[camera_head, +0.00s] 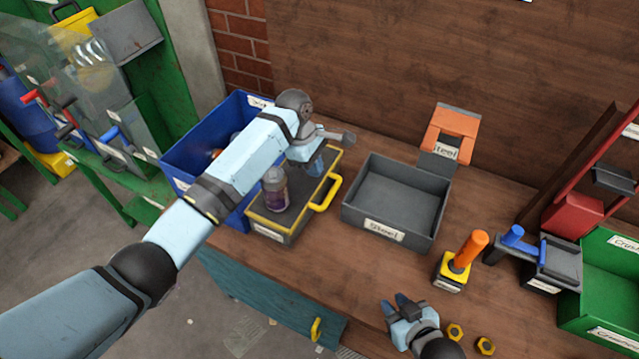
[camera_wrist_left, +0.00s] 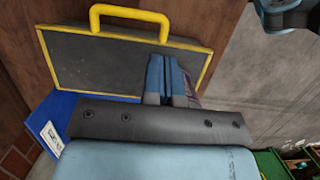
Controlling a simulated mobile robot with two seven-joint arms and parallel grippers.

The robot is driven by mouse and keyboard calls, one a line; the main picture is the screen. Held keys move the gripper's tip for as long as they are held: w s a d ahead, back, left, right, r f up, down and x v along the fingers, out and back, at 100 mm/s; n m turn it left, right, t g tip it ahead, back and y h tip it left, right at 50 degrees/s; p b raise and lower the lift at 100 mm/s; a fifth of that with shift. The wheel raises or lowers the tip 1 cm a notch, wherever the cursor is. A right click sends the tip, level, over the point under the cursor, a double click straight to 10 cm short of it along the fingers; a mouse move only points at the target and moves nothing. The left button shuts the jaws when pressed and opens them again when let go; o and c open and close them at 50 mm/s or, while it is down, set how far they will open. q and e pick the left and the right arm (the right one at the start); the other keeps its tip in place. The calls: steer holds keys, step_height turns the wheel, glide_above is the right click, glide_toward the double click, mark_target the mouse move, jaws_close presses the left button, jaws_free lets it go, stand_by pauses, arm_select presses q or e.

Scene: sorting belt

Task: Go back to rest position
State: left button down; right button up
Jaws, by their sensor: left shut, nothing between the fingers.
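My left gripper (camera_head: 316,164) is shut and empty above the dark, yellow-rimmed tray (camera_head: 306,198). In the left wrist view the left gripper's two blue fingers (camera_wrist_left: 166,78) are side by side over the same tray (camera_wrist_left: 100,65). A purple jar with a grey lid (camera_head: 275,190) stands upright on the tray, left of the gripper and apart from it. In the wrist view the jar is mostly hidden behind the fingers. My right gripper (camera_head: 395,305) is low over the bench's front, its fingertips apart, with nothing seen between them.
A blue bin (camera_head: 190,160) stands left of the tray, partly behind my left arm. A grey steel bin (camera_head: 395,200) stands to the right. An orange-handled tool (camera_head: 462,262), a blue-handled device (camera_head: 540,258), brass nuts (camera_head: 455,331) and a green bin (camera_head: 605,275) occupy the right side.

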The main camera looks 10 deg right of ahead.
arm_select(q)
steer(key=s+a+f+m+t+h, duration=0.1)
steer(key=s+a+f+m, duration=0.25)
steer(key=s+a, duration=0.45)
steer(key=s+a+f+m+t, duration=0.2)
steer(key=s+a+f+m, duration=0.15)
steer(key=s+a, duration=0.45)
steer(key=s+a+r+m+t+y, duration=0.1)
steer(key=s+a+r+m+y, duration=0.15)
steer(key=s+a, duration=0.65)
steer(key=s+a+r+m+t+y, duration=0.1)
steer(key=s+a+r+m, duration=0.4)
steer(key=s, duration=0.6)
steer(key=w+d+f+t+h, duration=0.1)
steer(key=w+d+f+t, duration=0.1)
steer(key=f, duration=0.5)
steer(key=w+d+f+t+h, duration=0.2)
steer(key=w+d+f+t, duration=0.1)
steer(key=f, duration=0.4)
steer(key=w+t, duration=0.1)
steer(key=t, duration=0.1)
steer(key=shift+t, duration=0.3)
steer(key=shift+w+d, duration=0.1)
